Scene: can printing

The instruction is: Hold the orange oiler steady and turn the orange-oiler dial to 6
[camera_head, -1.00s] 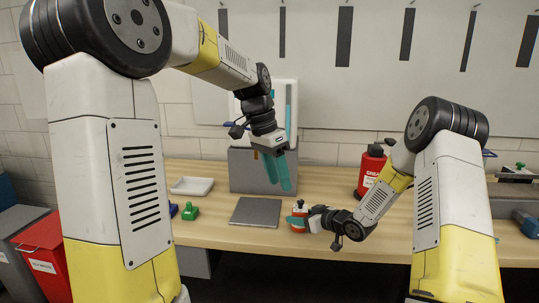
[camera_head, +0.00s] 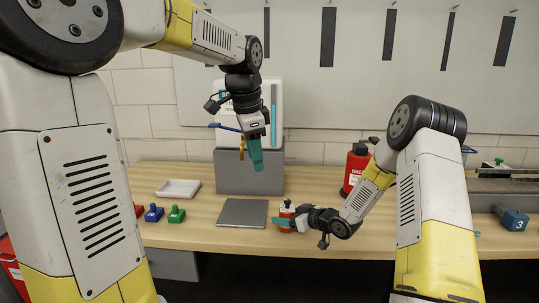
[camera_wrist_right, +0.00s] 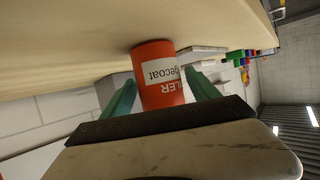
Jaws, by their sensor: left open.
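The orange oiler (camera_head: 286,229) stands on the wooden bench beside the grey pad's right edge. It is a small orange can with a pale band; its dial and any number are too small to read. In the right wrist view the oiler (camera_wrist_right: 159,72) shows orange with a white label, between two teal fingers. My right gripper (camera_head: 284,220) is level at the oiler, its fingers on both sides and appearing to touch it. My left gripper (camera_head: 256,155) is open and empty, pointing down in front of the grey box, above and left of the oiler. Its fingers show nearly edge-on.
The grey pad (camera_head: 243,214) lies left of the oiler, before the grey box (camera_head: 235,180). A white tray (camera_head: 178,188), blue block (camera_head: 154,213) and green block (camera_head: 176,215) are farther left. A red grease can (camera_head: 356,172) stands behind my right arm.

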